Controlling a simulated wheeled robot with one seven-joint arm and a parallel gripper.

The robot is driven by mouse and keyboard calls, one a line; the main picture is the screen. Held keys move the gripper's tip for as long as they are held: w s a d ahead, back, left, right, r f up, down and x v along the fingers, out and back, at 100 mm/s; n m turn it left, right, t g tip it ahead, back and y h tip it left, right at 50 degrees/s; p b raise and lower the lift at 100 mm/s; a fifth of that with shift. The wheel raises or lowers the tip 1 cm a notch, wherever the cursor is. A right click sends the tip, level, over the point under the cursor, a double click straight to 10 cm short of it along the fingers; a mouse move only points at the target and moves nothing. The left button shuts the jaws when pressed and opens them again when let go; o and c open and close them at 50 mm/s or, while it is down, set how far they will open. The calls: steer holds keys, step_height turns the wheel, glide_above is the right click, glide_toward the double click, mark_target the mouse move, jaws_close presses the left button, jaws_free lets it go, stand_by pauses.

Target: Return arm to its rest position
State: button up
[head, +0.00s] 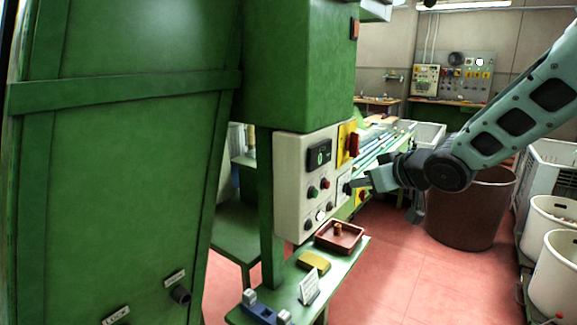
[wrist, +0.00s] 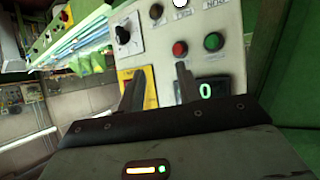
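My arm (head: 510,120) reaches in from the right, bent at a dark joint. My gripper (head: 357,186) is beside the right edge of a pale control panel (head: 291,190). In the wrist view the two dark fingers (wrist: 158,75) stand apart with nothing held between them. Behind them, the panel (wrist: 232,20) shows a red button (wrist: 180,48), a green button (wrist: 214,41), a black knob (wrist: 122,36) and a display (wrist: 206,89) reading 0. I cannot tell whether a fingertip touches the panel.
A large green machine cabinet (head: 120,150) fills the left. Below the panel, a green shelf (head: 330,275) bears a reddish tray (head: 339,246) holding a cork-coloured piece, a yellow block (head: 313,262) and a small card. A brown bin (head: 470,215) and white tubs stand right. Red floor (head: 385,280) is open in front.

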steer(key=s+a+f+g+h, duration=0.1)
steer(key=s+f+g, duration=0.2)
steer(key=s, duration=0.9)
steer(key=s+a+f+n+g+h, duration=0.1)
steer(key=s+f+g+h, duration=0.1)
steer(key=s, duration=1.1)
steer(key=s+a+f+g+h, duration=0.1)
steer(key=s+f+g, duration=0.3)
steer(key=s, duration=0.8)
steer(key=shift+s+a+n+g+h, duration=0.3)
steer(key=shift+g+h, duration=0.3)
steer(key=shift+g, duration=0.3)
